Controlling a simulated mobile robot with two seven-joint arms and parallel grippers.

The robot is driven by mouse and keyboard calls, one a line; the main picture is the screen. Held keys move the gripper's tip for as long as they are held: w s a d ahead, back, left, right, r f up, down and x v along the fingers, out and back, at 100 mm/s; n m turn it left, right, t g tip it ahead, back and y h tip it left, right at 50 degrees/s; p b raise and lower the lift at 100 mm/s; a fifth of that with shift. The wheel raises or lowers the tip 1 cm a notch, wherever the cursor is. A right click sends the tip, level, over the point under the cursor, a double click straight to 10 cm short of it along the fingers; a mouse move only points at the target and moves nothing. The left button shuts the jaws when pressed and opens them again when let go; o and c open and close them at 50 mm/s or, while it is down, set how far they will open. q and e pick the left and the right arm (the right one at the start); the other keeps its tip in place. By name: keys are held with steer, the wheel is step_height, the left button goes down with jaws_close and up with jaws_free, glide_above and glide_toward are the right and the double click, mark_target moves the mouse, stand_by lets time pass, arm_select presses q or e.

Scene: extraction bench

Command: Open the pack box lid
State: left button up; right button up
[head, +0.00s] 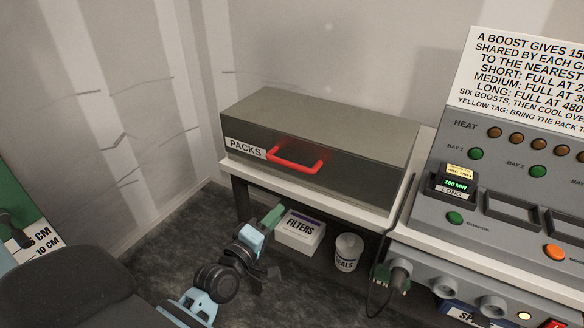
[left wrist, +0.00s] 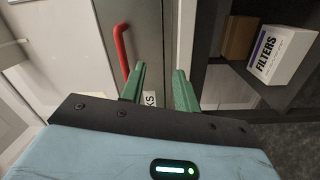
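The pack box (head: 340,180) is a dark grey box marked PACKS on a white-topped bench. Its flat lid (head: 320,122) is shut. A red handle (head: 294,168) sticks out from its front; the handle also shows at the upper left in the left wrist view (left wrist: 121,50). My left gripper (head: 272,217) is below and in front of the box, apart from the handle. In the left wrist view its two green fingers (left wrist: 160,85) stand apart with nothing between them, and the handle lies to their left. My right gripper is in neither view.
Under the bench are a FILTERS box (head: 299,232) and a white tub (head: 347,252). A grey control console (head: 515,205) with buttons and bays stands to the right, a cable (head: 376,290) hanging near its left end. A sign (head: 525,70) rises behind it. Walls close the back and left.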

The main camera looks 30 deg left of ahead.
mark_target(289, 165)
arm_select(q)
steer(key=shift+w+a+r+n+t+y, duration=0.15)
steer(key=shift+w+a+r+n+t, duration=0.35)
steer(key=shift+w+r, duration=1.1)
steer(key=shift+w+a+r+n+t+y, duration=0.1)
steer(key=shift+w+a+r+n+y, duration=0.2)
steer(key=shift+w+r+n, duration=1.25)
steer(key=shift+w+a+r+m+t+y, duration=0.15)
steer(key=shift+w+a+r+t, duration=0.4)
steer(key=shift+w, duration=2.05)
steer(key=shift+d+r+g, duration=0.1)
steer(key=shift+r+g, duration=0.05)
steer(key=shift+g, duration=0.1)
jaws_close()
